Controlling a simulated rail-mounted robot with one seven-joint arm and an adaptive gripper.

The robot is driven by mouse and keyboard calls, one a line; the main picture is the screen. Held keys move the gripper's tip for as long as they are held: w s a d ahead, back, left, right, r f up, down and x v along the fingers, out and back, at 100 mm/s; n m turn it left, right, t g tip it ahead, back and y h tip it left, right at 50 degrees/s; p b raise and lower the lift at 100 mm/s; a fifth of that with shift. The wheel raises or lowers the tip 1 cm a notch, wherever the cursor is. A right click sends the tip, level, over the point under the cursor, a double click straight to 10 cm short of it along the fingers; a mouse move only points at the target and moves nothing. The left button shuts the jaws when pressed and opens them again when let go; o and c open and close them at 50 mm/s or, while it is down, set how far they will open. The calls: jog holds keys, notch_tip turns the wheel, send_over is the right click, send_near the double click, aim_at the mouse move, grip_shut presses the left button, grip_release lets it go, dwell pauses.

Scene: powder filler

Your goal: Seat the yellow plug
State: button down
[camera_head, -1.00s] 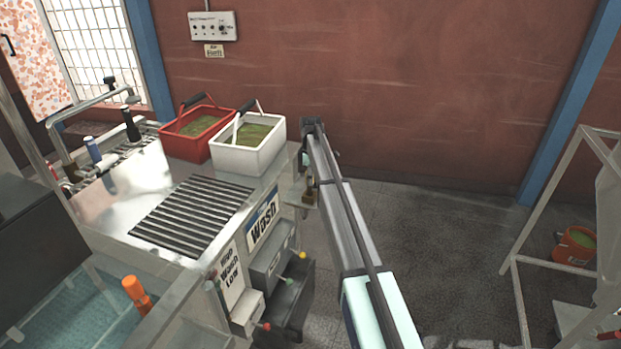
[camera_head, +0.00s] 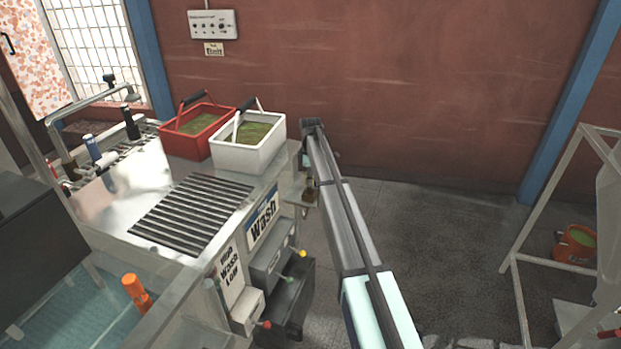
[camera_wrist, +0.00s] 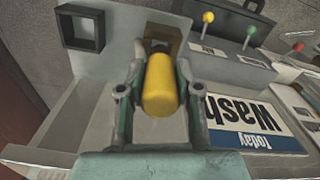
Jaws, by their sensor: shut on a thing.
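The yellow plug (camera_wrist: 161,86) is a stubby yellow cylinder in the middle of the wrist view. My gripper (camera_wrist: 158,82) is shut on it, with one finger on each side. Behind the plug's far end is a brownish square socket (camera_wrist: 160,40) on a grey panel (camera_wrist: 120,62). The far end of the plug overlaps the socket in the picture; I cannot tell how deep it sits. In the head view my arm hides the plug, and my gripper is not clearly visible beside the counter's right side.
A dark square frame (camera_wrist: 80,28) is on the panel at left. Yellow (camera_wrist: 208,17), green (camera_wrist: 251,30) and red (camera_wrist: 299,47) knobs stand at right, beside the Wash sign (camera_wrist: 250,122). Red (camera_head: 198,128) and white (camera_head: 249,142) baskets stand on the counter (camera_head: 110,205).

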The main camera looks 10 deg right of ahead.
jog(key=shift+f+b, duration=0.5)
jog(key=shift+f, duration=1.1)
jog(key=c, duration=0.7)
grip_release()
notch_tip(320, 180, up, 12)
